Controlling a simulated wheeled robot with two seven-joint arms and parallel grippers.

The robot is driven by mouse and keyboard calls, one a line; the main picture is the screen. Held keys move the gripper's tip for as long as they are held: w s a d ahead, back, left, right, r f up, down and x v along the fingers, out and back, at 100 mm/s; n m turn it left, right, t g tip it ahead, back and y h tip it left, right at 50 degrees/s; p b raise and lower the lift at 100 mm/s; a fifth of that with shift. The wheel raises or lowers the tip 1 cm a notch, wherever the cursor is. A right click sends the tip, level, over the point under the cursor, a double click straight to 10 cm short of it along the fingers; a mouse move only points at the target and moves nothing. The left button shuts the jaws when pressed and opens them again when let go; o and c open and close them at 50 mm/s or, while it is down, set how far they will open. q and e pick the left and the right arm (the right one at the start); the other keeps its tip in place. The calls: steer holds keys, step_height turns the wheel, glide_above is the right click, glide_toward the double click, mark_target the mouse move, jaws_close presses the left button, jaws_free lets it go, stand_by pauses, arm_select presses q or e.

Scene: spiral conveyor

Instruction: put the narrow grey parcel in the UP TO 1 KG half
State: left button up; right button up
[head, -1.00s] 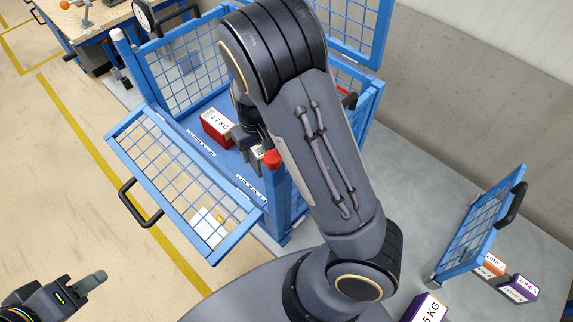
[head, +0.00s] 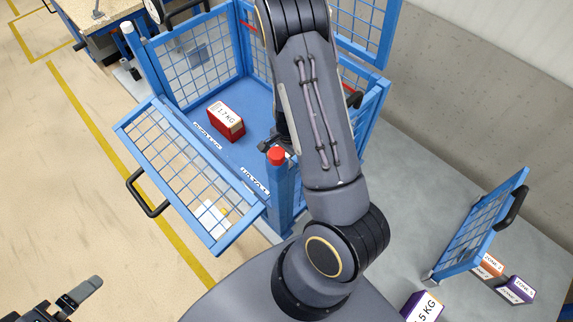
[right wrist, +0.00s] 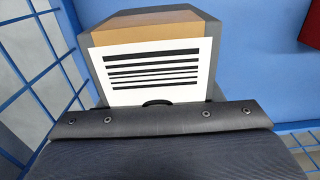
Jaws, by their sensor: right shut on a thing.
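The grey parcel (right wrist: 140,19), with a brown band and a barcode label, is in my right gripper (right wrist: 157,105) in the right wrist view. In the head view the arm hides the parcel, and only part of the right gripper (head: 268,146) shows inside the blue cage. Blue floor lies beside the parcel in the wrist view; whether it touches the floor I cannot tell. The UP TO 1 label (head: 254,181) is at the right of the cage's front edge. My left gripper (head: 78,297) is at the lower left, away from the cage, with one finger clear.
A red 1.7 KG box (head: 226,122) stands on the cage's left side, behind another label (head: 207,137). The mesh gate (head: 185,180) is folded out in front. A red-capped post (head: 277,157) stands near my right arm. Purple (head: 521,289) and orange (head: 489,266) boxes lie right.

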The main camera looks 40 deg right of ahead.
step_height(320, 180, down, 3)
steer(key=shift+d+r, duration=0.15)
steer(key=shift+f, duration=2)
steer(key=shift+f, duration=0.1)
steer(key=shift+f+b, duration=0.15)
steer(key=shift+b, duration=0.15)
steer(key=o, duration=1.3)
step_height(320, 180, up, 12)
steer(key=shift+r+p, duration=0.25)
steer(key=shift+p, duration=0.4)
